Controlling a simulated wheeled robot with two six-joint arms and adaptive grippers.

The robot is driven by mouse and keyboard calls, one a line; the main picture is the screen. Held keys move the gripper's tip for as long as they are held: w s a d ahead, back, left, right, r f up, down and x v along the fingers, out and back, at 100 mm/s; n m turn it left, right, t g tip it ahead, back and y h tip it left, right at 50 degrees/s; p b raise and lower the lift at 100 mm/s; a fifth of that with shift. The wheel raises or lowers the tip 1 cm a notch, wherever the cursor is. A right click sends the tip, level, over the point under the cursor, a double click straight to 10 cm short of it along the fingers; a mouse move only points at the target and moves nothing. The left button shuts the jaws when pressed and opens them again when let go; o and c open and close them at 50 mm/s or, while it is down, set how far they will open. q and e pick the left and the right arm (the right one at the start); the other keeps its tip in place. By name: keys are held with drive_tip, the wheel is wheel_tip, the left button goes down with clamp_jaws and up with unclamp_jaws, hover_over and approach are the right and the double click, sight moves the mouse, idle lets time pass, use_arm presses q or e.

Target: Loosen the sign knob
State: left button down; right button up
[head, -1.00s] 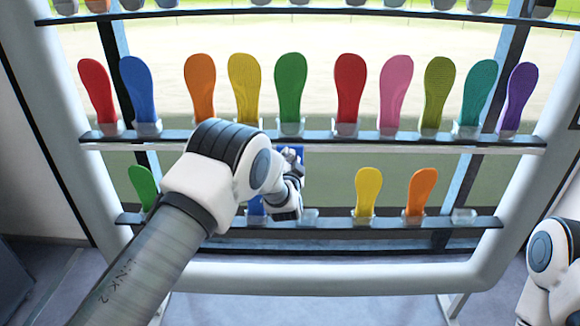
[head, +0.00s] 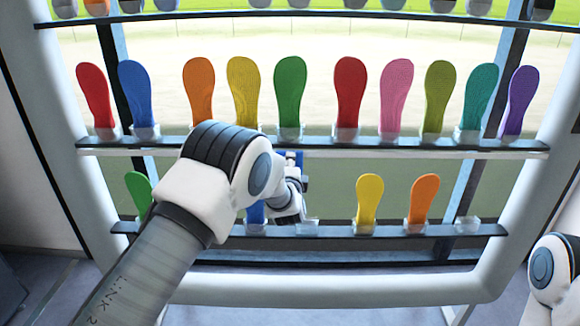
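My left arm reaches in from the lower left in front of the rack, with its wrist end (head: 290,200) in the gap between the middle and lower shelves. A small blue piece (head: 302,167) shows just behind this wrist; I cannot tell whether it is part of the sign. No sign knob can be made out; the wrist covers that area. The fingers of my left gripper are hidden or too small to make out, so its opening and any contact do not show. Only a link of my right arm shows at the lower right edge; its gripper is out of view.
A white-framed rack (head: 400,290) fills the view. Its middle shelf (head: 400,143) holds several upright coloured insoles. The lower shelf (head: 330,230) holds a yellow insole (head: 369,198), an orange one (head: 423,198), a green one (head: 140,192) and a blue one partly behind my arm.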

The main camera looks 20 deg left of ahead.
use_arm(q)
drive_tip(key=shift+m, duration=0.6)
drive_tip(key=c, duration=0.8)
unclamp_jaws()
drive_tip(key=shift+w, duration=0.1)
drive_tip(key=v, duration=1.2)
drive_tip(key=shift+f, duration=0.1)
